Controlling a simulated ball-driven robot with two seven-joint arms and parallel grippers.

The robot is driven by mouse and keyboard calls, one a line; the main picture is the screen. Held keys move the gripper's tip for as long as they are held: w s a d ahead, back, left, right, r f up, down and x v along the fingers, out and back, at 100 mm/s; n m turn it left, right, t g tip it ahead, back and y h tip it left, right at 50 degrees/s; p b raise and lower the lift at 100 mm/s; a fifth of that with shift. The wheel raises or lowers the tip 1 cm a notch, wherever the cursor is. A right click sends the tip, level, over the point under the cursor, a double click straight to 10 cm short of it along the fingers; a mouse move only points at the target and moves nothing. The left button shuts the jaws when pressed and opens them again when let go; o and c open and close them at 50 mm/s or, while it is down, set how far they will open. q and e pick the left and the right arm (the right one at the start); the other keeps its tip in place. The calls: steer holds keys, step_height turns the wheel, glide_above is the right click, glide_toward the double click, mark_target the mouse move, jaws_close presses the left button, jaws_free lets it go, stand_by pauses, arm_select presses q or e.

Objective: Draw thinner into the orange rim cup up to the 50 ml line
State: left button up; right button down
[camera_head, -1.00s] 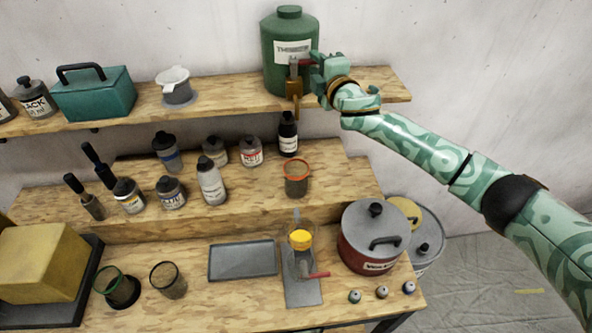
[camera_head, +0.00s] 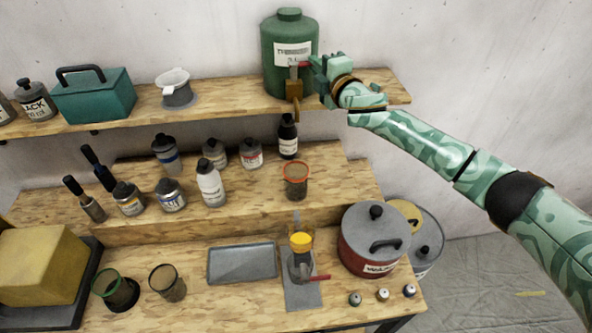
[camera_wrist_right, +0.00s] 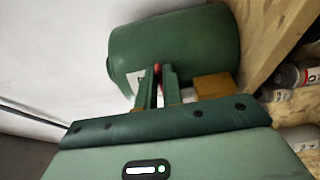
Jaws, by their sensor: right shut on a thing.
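A green thinner drum (camera_head: 289,65) with a white label stands on the top shelf, with a brass tap (camera_head: 293,88) at its front and a red tap lever (camera_head: 300,64). My right gripper (camera_head: 309,67) is at the tap, shut on the red lever. In the right wrist view the two fingers (camera_wrist_right: 157,88) close around the red lever (camera_wrist_right: 157,72), with the drum (camera_wrist_right: 180,48) behind them. The orange rim cup (camera_head: 296,181) stands upright on the middle step, below the tap; its fill level and lines are too small to read. My left gripper is not in view.
Several bottles and small cans (camera_head: 210,183) stand left of the cup. A dark bottle (camera_head: 287,137) stands behind it. A red pot (camera_head: 374,240), a grey tray (camera_head: 242,262) and a yellow-topped item (camera_head: 300,243) are on the lower bench. A teal box (camera_head: 92,94) is on the top shelf.

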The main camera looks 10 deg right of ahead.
steer(key=shift+w+f+n+y, duration=0.15)
steer(key=shift+n+y, duration=0.25)
steer(key=shift+y, duration=0.2)
steer(key=shift+w+d+n+g+y, duration=0.1)
steer(key=shift+w+n+g+y, duration=0.05)
steer(key=shift+n+g+y, duration=0.35)
steer(key=shift+y, duration=0.5)
steer(key=shift+w+d+n+g+y+b, duration=0.1)
steer(key=shift+w+n+g+y+b, duration=0.1)
steer(key=shift+n+g+y+b, duration=0.45)
steer(key=shift+r, duration=0.25)
